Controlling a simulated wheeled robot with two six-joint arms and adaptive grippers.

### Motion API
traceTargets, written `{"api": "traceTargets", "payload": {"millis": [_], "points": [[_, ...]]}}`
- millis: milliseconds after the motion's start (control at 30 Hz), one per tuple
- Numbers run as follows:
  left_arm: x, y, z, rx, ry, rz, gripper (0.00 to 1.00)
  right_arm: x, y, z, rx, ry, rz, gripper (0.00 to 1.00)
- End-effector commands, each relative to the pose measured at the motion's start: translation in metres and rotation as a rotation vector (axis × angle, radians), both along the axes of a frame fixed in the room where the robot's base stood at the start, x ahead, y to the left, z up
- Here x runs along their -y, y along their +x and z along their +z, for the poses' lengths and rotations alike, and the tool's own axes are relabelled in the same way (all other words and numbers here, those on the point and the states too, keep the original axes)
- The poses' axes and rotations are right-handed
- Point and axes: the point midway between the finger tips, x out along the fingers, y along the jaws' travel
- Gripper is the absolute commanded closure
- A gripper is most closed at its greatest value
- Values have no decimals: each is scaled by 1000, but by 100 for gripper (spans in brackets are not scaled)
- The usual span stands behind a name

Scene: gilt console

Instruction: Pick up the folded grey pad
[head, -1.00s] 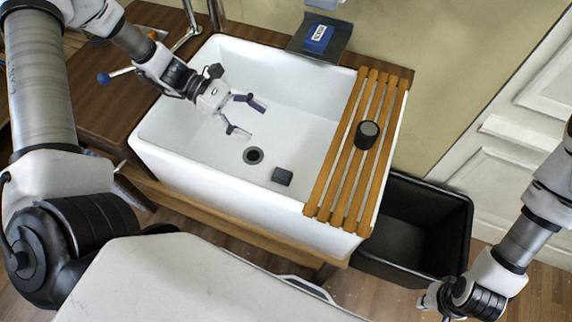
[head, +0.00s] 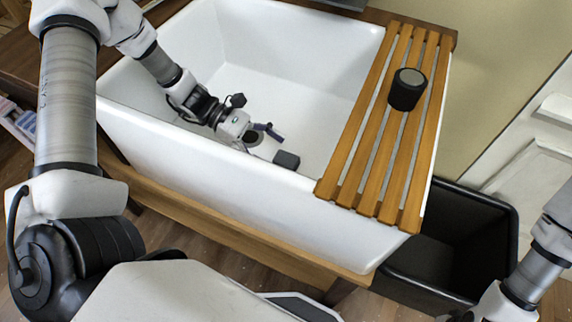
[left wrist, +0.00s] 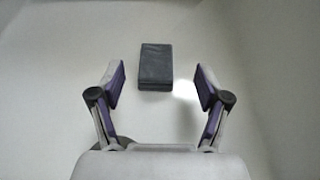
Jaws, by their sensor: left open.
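The folded grey pad (head: 287,160) is a small dark grey block on the floor of the white sink (head: 300,62), near the front wall. My left gripper (head: 263,141) is down inside the sink, just left of the pad. In the left wrist view the pad (left wrist: 155,67) lies ahead of the open fingers of the gripper (left wrist: 160,85), centred between them and a little beyond the tips. Nothing is between the fingers. My right gripper is not clearly seen; only its arm shows at the lower right.
A slatted wooden rack (head: 374,130) lies across the sink's right end with a dark round canister (head: 407,90) on it. A black bin (head: 468,235) stands on the floor to the right. The sink's front wall rises close to the pad.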

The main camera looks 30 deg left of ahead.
Motion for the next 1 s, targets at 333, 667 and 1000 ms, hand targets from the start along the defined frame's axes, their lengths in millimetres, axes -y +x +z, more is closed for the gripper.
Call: {"api": "traceTargets", "payload": {"millis": [333,667,1000], "points": [[45,6,-25,-2,1,-1,24,0,0,-9,0,0,0,100],[45,6,-24,0,0,0,70,0,0,-8,0,0,0,100],[45,6,-24,0,1,0,73,0,0,-8,0,0,0,100]]}}
